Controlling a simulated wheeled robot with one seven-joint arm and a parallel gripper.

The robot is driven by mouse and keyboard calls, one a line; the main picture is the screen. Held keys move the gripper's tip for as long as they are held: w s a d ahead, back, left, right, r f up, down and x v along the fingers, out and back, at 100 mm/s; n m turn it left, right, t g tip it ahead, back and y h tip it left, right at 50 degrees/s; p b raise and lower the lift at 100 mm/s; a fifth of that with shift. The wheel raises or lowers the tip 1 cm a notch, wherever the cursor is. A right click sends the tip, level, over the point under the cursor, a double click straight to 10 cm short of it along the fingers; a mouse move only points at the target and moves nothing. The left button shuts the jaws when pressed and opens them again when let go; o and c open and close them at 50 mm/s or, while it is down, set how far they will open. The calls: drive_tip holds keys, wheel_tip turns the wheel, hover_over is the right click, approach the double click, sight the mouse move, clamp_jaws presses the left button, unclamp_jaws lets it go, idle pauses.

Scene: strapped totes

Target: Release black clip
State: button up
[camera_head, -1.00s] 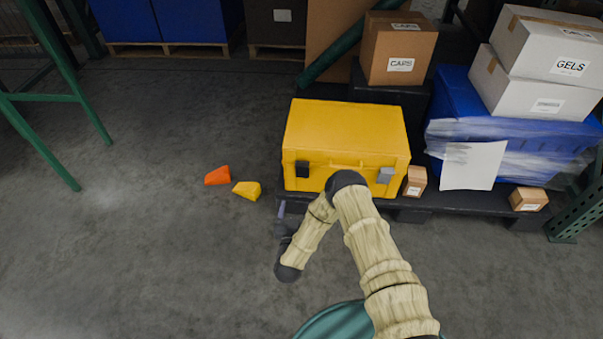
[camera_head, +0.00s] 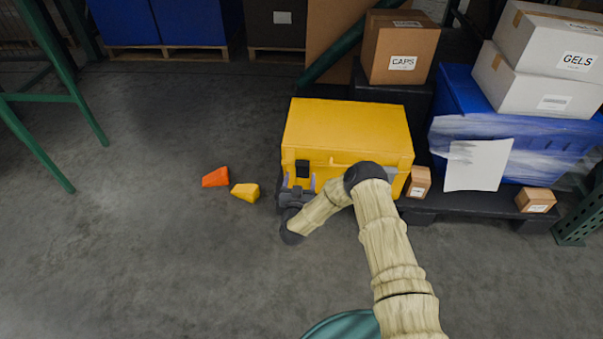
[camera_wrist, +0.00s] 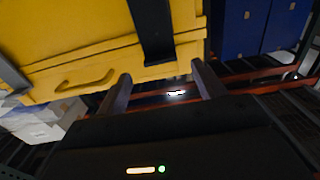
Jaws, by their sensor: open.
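The yellow tote (camera_head: 347,127) stands on a black pallet with its lid down. Its black clip (camera_head: 302,169) is on the left of the front face and looks fastened flat across the lid seam. In the wrist view the black clip (camera_wrist: 152,30) runs down over the yellow edge. My gripper (camera_head: 299,183) is open and empty at the front of the tote, just below the clip. In the wrist view the fingers of my gripper (camera_wrist: 160,75) are spread to either side of the clip's end; contact cannot be told. The grey clip (camera_head: 391,172) is partly hidden by my arm.
An orange wedge (camera_head: 216,177) and a yellow wedge (camera_head: 246,192) lie on the floor to the left. A small carton (camera_head: 418,182) stands close to the tote's right. A wrapped blue tote (camera_head: 450,135) is farther right. The floor at left is open.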

sight(302, 169)
drive_tip(key=w+b, duration=0.2)
drive_tip(key=w, duration=0.3)
drive_tip(key=shift+w+d, duration=0.1)
drive_tip(key=shift+w, duration=0.05)
drive_tip(key=c, duration=1.4)
